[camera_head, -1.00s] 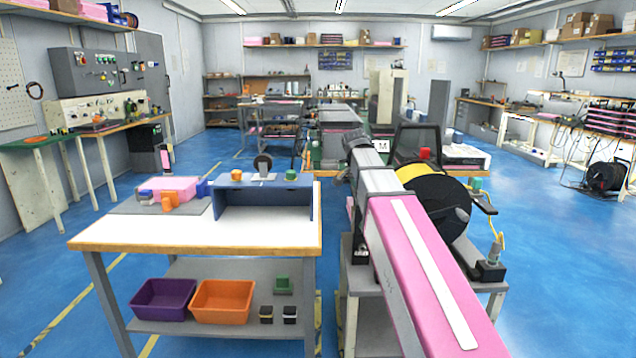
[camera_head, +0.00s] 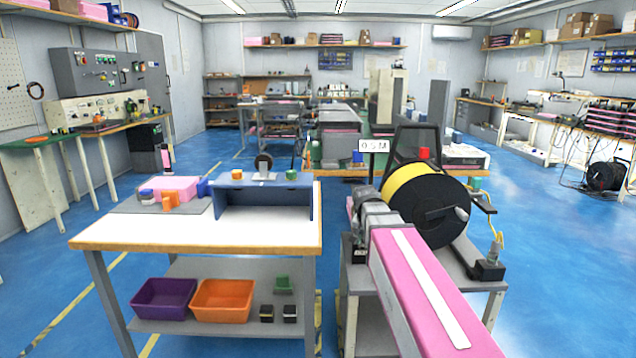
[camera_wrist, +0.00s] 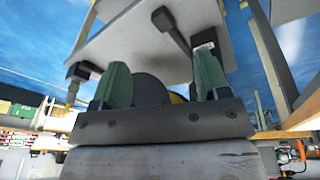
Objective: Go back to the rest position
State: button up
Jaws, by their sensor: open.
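My gripper (camera_wrist: 161,76) shows in the wrist view with its two green fingers spread apart. Nothing sits between the fingertips. Behind them are a dark rounded shape and a bit of yellow, part of which the gripper body hides. In the head view my pink arm with a white stripe reaches from the lower right toward the middle, and its far grey end is beside the black and yellow reel (camera_head: 412,190). I cannot make out the gripper fingers in the head view.
A wooden-edged workbench (camera_head: 262,243) stands left of my arm. It carries a blue shelf unit (camera_head: 232,182) and a pink block (camera_head: 172,188). A purple bin (camera_head: 163,299) and an orange bin (camera_head: 222,300) are on its lower shelf.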

jog(key=s+d+f+n+g+y, duration=0.1)
jog(key=s+f+n, duration=0.4)
jog(key=s+f, duration=1)
notch_tip(320, 180, down, 4)
jog(key=shift+d+r+g+y, duration=0.15)
jog(key=shift+r+g+y, duration=0.1)
jog(key=shift+g+y, duration=0.15)
dwell(0.8)
